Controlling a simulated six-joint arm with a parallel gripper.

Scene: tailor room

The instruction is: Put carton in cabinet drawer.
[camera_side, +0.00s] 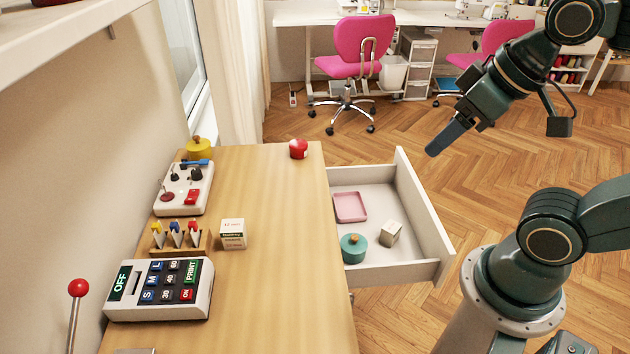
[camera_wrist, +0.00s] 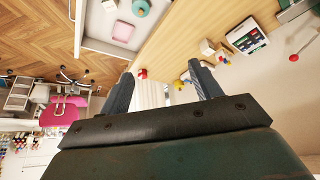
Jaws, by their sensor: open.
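A small white carton (camera_side: 232,235) with dark and green print stands upright on the wooden cabinet top (camera_side: 285,280). The cabinet's white drawer (camera_side: 430,216) is pulled out on the right side. Inside it lie a pink tray (camera_side: 350,207), a round teal pot (camera_side: 354,248) and a small cream box (camera_side: 390,233). My gripper (camera_side: 440,143) is empty and raised in the air beyond the drawer, well away from the carton. In the wrist view my gripper (camera_wrist: 165,84) has its fingers apart with nothing between them. The carton also shows there, small (camera_wrist: 207,47).
A pen holder block (camera_side: 180,238) stands left of the carton, and a keypad device (camera_side: 160,289) in front. A white control panel (camera_side: 184,188) and yellow knob (camera_side: 199,147) are further back. A red object (camera_side: 298,149) sits near the far edge. The cabinet's right strip is clear.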

